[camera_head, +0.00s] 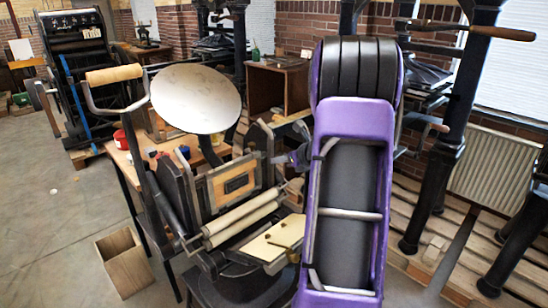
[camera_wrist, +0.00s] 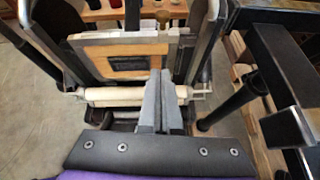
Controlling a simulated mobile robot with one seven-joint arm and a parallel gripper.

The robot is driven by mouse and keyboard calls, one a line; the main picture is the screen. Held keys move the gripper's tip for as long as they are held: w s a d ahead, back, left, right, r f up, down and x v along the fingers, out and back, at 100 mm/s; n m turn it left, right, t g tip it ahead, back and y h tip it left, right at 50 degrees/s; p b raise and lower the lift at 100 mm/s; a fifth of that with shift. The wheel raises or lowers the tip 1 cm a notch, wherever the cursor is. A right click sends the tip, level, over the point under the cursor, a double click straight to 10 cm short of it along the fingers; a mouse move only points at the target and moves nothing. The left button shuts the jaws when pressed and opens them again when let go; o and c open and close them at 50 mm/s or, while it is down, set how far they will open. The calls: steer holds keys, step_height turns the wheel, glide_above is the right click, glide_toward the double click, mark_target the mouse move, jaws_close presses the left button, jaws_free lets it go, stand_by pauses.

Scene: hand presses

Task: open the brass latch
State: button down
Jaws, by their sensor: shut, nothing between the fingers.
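My gripper (camera_wrist: 160,76) is shut and empty, its grey fingers together in the wrist view. The fingertips overlap the lower right part of a wooden frame (camera_wrist: 100,50) on the press; I cannot tell whether they touch it. In the head view my gripper (camera_head: 277,159) is partly hidden by my purple arm, just right of the press. I cannot make out the brass latch for certain in either view.
The press has two pale rollers (camera_head: 240,218), a round metal disc (camera_head: 195,98) and a wooden-handled lever (camera_head: 114,75). An open wooden bin (camera_head: 112,245) stands on the floor at left. Dark press legs (camera_head: 435,185) stand at right.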

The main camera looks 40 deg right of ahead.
mark_target(253, 152)
steer(key=w, duration=0.3)
steer(key=w+f, duration=0.1)
steer(key=w, duration=0.5)
steer(key=shift+a+f, duration=0.35)
steer(key=shift+a, duration=0.05)
steer(key=shift+w+r, duration=0.25)
steer(key=shift+w, duration=0.1)
steer(key=shift+a+r+p, duration=0.1)
steer(key=shift+r+p, duration=0.15)
steer(key=shift+p, duration=0.3)
steer(key=shift+g, duration=0.3)
